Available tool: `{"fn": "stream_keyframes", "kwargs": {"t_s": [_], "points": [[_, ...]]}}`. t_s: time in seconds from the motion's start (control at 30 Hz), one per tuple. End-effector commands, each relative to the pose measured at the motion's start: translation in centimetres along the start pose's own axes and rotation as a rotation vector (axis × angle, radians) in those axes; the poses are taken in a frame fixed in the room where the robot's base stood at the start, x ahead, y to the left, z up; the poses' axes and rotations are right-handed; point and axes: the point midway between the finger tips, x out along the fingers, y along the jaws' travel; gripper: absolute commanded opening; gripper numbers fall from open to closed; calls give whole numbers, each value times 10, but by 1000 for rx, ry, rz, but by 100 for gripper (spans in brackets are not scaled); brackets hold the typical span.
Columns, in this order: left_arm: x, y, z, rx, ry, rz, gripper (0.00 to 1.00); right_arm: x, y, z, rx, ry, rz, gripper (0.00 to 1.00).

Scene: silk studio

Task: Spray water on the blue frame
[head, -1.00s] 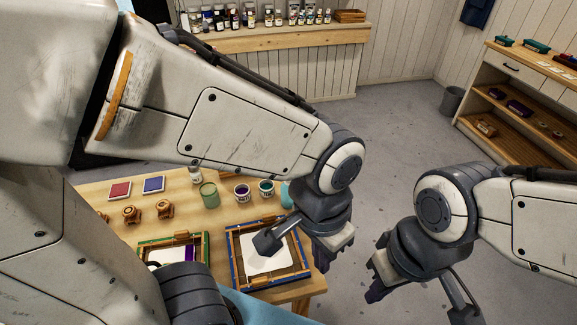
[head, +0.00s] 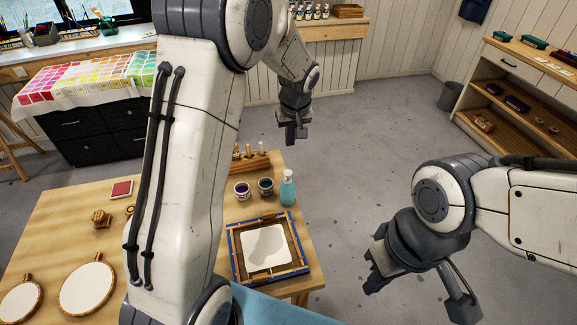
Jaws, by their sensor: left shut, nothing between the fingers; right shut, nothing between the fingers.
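The blue frame (head: 237,268) lies flat near the table's right edge, with a white sheet (head: 266,244) inside. A darker grey patch shows on the sheet's lower left; I cannot tell whether it is wet or shaded. A teal spray bottle (head: 288,190) with a pale top stands upright on the table just behind the frame, apart from it. My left gripper (head: 292,136) is shut and empty, past the table's far edge, above and beyond the bottle in the picture. My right gripper (head: 374,279) is shut and empty, right of the table over the floor.
Two jars (head: 242,191) and a wooden rack (head: 252,161) stand left of the bottle. Two round hoops (head: 88,288), a red pad (head: 121,190) and wooden stamps (head: 101,218) are at left. My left arm hides the table's middle. Grey floor (head: 350,150) is clear.

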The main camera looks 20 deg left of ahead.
Motion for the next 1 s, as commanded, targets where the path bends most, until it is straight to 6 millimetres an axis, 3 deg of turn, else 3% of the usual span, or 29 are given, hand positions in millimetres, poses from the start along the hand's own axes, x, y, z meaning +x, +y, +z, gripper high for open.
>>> {"fn": "stream_keyframes", "kwargs": {"t_s": [0.17,0.7,1.0], "points": [[8,0,1,1,-3,-3,0,-4,0,0,0,0,0,0],[110,-1,4,3,-5,-3,0,-37,-3,-2,-4,0,0,0],[137,0,12,2,-2,0,0,-42,-3,-2,-5,0,0,0]]}}
